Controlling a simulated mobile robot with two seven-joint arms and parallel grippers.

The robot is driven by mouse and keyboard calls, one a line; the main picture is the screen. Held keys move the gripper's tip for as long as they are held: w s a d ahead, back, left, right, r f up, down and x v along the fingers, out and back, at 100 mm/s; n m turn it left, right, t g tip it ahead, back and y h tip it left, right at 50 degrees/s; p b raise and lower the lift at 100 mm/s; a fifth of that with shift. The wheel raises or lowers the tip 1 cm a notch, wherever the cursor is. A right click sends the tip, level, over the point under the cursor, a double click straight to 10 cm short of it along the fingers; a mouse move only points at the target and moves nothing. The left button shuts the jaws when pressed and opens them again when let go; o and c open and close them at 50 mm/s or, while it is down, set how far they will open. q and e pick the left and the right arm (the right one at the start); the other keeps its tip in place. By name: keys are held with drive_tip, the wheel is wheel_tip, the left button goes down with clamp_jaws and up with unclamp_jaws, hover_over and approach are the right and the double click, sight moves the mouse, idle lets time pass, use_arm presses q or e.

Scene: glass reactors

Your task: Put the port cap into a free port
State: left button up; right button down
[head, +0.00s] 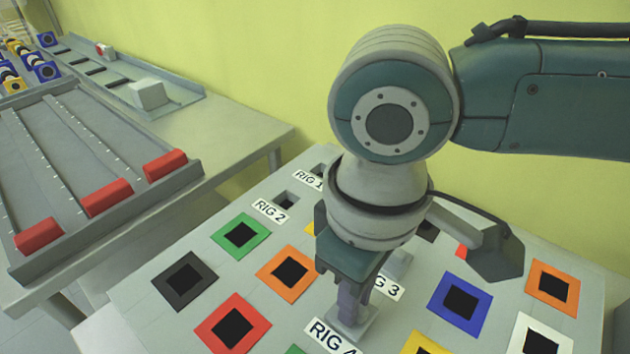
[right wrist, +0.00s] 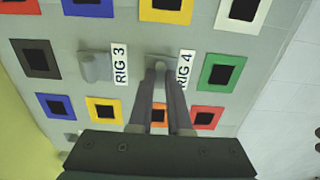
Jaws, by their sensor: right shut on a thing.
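My right gripper (head: 350,316) points down at the panel (head: 150,325) beside the RIG 4 label. Its fingers are shut on a small grey port cap (head: 367,322), which also shows between the fingertips in the right wrist view (right wrist: 159,66). The cap is at the RIG 4 place; I cannot tell how deep it sits. A similar grey cap (head: 398,264) sits by the RIG 3 label and also shows in the right wrist view (right wrist: 96,67). The RIG 2 port (head: 286,200) and RIG 1 port (head: 321,168) look like dark open holes. My left gripper is out of view.
Coloured square frames with black centres, such as a green one (head: 241,234) and a blue one (head: 460,302), surround the rig row. At the left, a grey rack (head: 90,150) with red blocks stands on a table. A yellow-green wall is behind.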

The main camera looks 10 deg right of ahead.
drive_tip(key=shift+f, duration=0.25)
idle(0.6)
drive_tip(key=c, duration=0.8)
unclamp_jaws()
wheel_tip(320, 180, up, 10)
drive_tip(key=shift+p, duration=1.25)
wheel_tip(320, 180, up, 8)
drive_tip(key=p, duration=1)
